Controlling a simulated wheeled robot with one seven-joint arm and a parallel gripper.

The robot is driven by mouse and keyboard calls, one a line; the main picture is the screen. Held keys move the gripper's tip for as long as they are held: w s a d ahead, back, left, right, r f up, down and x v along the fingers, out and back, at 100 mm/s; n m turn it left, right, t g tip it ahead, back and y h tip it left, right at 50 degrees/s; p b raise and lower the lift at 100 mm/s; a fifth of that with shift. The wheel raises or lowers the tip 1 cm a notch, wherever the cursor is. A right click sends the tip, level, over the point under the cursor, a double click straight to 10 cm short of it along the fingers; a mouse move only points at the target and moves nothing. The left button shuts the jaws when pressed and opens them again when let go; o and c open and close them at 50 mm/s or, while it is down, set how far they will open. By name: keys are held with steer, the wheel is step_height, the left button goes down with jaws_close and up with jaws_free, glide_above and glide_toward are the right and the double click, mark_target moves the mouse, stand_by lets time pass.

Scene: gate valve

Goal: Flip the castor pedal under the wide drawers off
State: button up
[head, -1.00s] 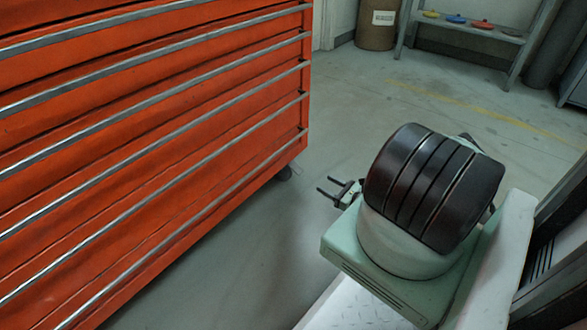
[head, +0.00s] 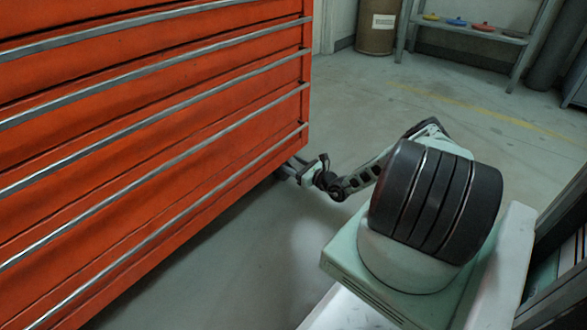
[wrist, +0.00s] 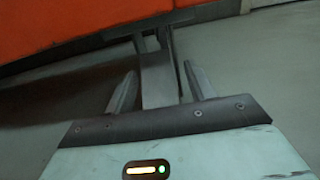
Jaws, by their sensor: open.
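The orange-red wide-drawer cabinet (head: 150,150) fills the left of the head view, and its underside edge (wrist: 90,32) crosses the top of the wrist view. A grey plate-like part, perhaps the castor pedal (wrist: 158,85), shows between the fingers. I cannot tell whether they touch it or which way it is tilted. In the head view the castor is hidden by the gripper and cabinet.
The grey floor (head: 380,110) right of the cabinet is clear. A brown drum (head: 377,27) and a shelf (head: 480,30) with small coloured items stand at the back. Dark shadow lies under the cabinet.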

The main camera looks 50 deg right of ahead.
jaws_close()
steer(key=r+g+p, duration=0.1)
steer(key=p, duration=0.2)
steer(key=shift+p, duration=0.35)
steer(key=p, duration=0.2)
steer(key=g+p, duration=0.1)
steer(key=p, duration=0.1)
steer(key=shift+s+r+g+p, duration=0.2)
steer(key=shift+r+g+p, duration=0.1)
steer(key=shift+r+p, duration=0.1)
steer(key=g+p, duration=0.2)
steer(key=p, duration=0.3)
steer(key=shift+s+r, duration=0.1)
steer(key=shift+s, duration=0.05)
steer(key=shift+g+p, duration=0.3)
steer(key=shift+p, duration=0.6)
steer(key=shift+f+g+h+p, duration=0.2)
steer(key=shift+g+h+p, duration=0.1)
steer(key=shift+p, duration=0.15)
steer(key=shift+s, duration=0.1)
